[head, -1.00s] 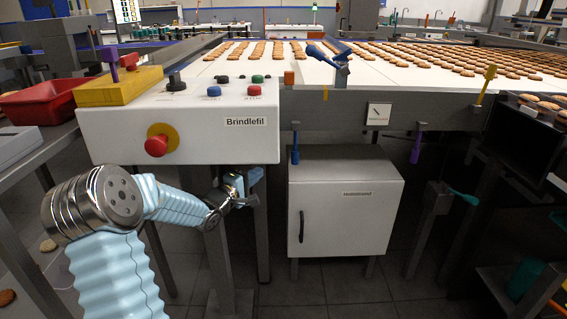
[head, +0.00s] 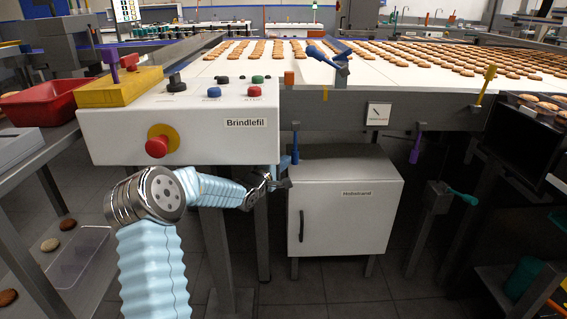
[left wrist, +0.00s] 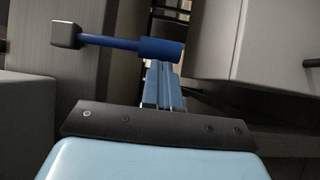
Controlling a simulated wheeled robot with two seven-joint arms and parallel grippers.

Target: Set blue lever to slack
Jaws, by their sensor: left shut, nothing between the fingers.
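A blue lever (head: 295,146) hangs from the front edge of the conveyor, just right of the white control box, with its thick grip end down. In the left wrist view the same lever (left wrist: 110,42) runs from a grey pivot block to a thicker blue grip. My left gripper (head: 285,183) is beside and just below the grip end in the head view. In the left wrist view its closed fingers (left wrist: 161,70) point at the grip and overlap its lower edge; I cannot tell whether they touch. They hold nothing. My right gripper is not in view.
A white cabinet (head: 345,205) stands right of my left gripper. The control box (head: 200,140) overhangs my forearm. A purple lever (head: 416,148), a teal lever (head: 462,196) and a yellow lever (head: 486,85) are farther right.

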